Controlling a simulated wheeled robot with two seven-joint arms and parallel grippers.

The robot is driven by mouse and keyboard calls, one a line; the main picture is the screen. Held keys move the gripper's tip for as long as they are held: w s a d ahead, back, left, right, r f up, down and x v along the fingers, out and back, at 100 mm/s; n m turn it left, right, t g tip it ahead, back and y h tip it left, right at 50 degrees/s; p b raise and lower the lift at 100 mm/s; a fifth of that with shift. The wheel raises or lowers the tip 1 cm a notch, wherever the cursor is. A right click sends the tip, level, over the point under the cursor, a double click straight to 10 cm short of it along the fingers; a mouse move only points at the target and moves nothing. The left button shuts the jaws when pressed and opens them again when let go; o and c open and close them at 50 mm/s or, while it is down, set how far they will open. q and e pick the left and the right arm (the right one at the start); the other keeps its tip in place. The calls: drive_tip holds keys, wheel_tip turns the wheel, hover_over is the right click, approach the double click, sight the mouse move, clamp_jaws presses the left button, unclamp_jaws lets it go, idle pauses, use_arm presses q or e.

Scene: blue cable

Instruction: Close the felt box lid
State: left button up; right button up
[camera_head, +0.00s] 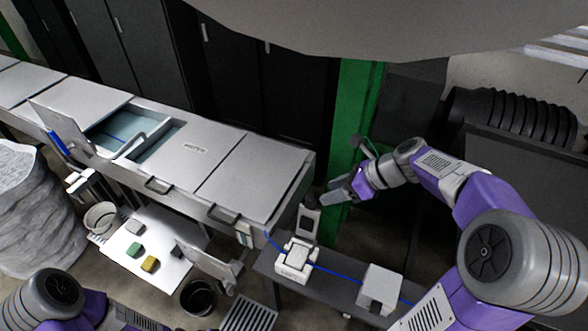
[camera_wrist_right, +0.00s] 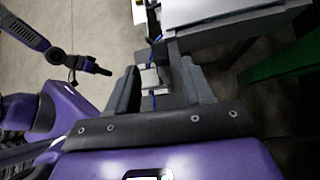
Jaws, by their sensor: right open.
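A small white box (camera_head: 294,262) sits on the dark narrow bench, with a blue cable (camera_head: 340,273) running through it. A pale upright flap with a dark panel (camera_head: 308,222) stands at its back and looks like its raised lid. I cannot tell for sure that this is the felt box. My right gripper (camera_head: 345,193) is open and empty, above and behind the flap, apart from it. In the right wrist view its two fingers (camera_wrist_right: 161,90) are spread, with the box and cable beyond them. My left arm shows at the lower left; its fingers are not clear.
A second white box (camera_head: 380,288) stands on the dark bench (camera_head: 335,297) along the cable. A long grey counter (camera_head: 247,184) with open lids is at the left. A green post (camera_head: 357,110) rises behind my right gripper. A black bin (camera_head: 198,297) stands on the floor.

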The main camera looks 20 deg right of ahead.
sight(312, 198)
drive_tip(key=x, duration=0.3)
drive_tip(key=shift+s+a, duration=0.15)
drive_tip(key=shift+a, duration=0.05)
drive_tip(key=x, duration=0.4)
drive_tip(key=shift+w+d+f, duration=0.1)
drive_tip(key=shift+w+f, duration=0.05)
drive_tip(key=shift+w, duration=0.25)
drive_tip(key=shift+s, duration=0.2)
drive_tip(key=shift+w, duration=0.15)
drive_tip(key=c, duration=0.4)
clamp_jaws()
